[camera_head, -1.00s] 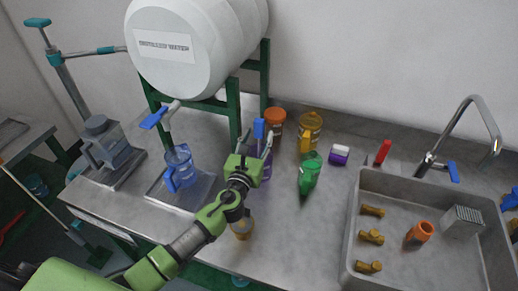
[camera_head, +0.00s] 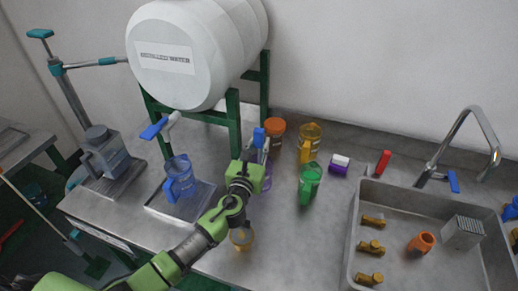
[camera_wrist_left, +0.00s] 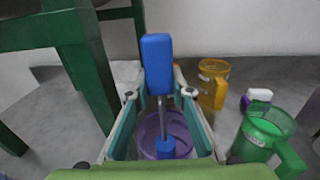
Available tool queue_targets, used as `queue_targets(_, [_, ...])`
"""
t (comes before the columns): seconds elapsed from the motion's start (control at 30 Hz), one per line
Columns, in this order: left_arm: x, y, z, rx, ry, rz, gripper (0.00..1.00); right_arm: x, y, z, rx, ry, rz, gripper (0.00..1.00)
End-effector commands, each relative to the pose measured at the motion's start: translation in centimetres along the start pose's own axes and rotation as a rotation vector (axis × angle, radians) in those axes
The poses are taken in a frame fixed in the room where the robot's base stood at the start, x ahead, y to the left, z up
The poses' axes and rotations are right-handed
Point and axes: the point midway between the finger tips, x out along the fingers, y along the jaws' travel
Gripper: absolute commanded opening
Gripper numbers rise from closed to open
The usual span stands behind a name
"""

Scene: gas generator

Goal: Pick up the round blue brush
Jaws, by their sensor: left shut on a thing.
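The blue brush shows its blue block-shaped handle (camera_head: 259,138) upright in the head view. In the left wrist view the handle (camera_wrist_left: 156,63) sits between my fingers, with a thin metal stem below it and a round blue part (camera_wrist_left: 165,148) at the bottom, seen within a purple container (camera_wrist_left: 178,130). My left gripper (camera_head: 256,160) is shut on the brush, its fingertips on both sides near the handle's lower end. The wrist view (camera_wrist_left: 160,92) shows this too. The purple container (camera_head: 266,178) is partly hidden behind my gripper in the head view. My right gripper is not in view.
Right of the brush stand an orange-brown jar (camera_head: 274,132), a yellow jug (camera_head: 311,137) and a green jug (camera_head: 310,180). A blue jug (camera_head: 180,178) stands left on a tray. Green frame legs (camera_head: 234,125) rise close behind. A sink (camera_head: 352,235) is at right.

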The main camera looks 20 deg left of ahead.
Motion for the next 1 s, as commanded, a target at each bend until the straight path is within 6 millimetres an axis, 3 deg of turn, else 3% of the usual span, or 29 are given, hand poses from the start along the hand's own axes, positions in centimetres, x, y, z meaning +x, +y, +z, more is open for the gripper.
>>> queue_targets(0.17, [0.1, 0.0, 2.8, 0.001, -0.005, 0.0, 0.0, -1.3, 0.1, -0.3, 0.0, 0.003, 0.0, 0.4])
queue_targets(0.4, [0.1, 0.0, 8.3, 0.002, -0.008, -0.002, 0.0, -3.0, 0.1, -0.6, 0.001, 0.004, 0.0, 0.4])
queue_targets(0.7, [0.1, 0.0, 14.9, 0.002, -0.007, -0.002, 0.0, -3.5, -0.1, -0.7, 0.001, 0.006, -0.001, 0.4])
queue_targets(1.0, [0.0, 0.0, 17.6, 0.002, -0.002, 0.0, 0.0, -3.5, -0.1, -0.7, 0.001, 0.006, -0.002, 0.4])
